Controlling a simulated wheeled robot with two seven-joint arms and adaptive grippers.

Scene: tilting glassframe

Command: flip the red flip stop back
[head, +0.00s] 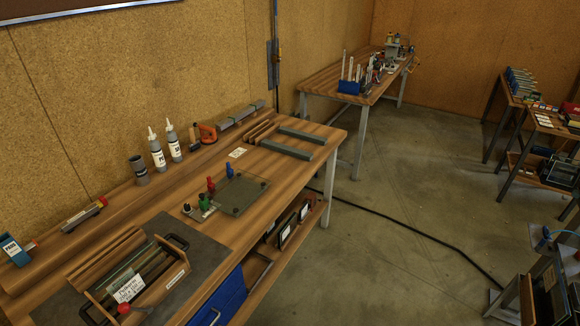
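A small upright red piece (211,186), which looks like the red flip stop, stands at the left side of a flat glass plate (240,193) on the wooden workbench. A blue upright piece (229,170) stands behind it, and a green one (204,203) stands in front of it. The red piece is too small to tell its exact tilt or hinge. Neither of my grippers is in view, and nothing touches the red piece.
A wooden crate (172,282) with strips and a paper label sits on a dark mat at front left. Two white bottles (157,150) and a dark cup (138,170) stand along the wall. Grey bars (290,150) lie behind the plate.

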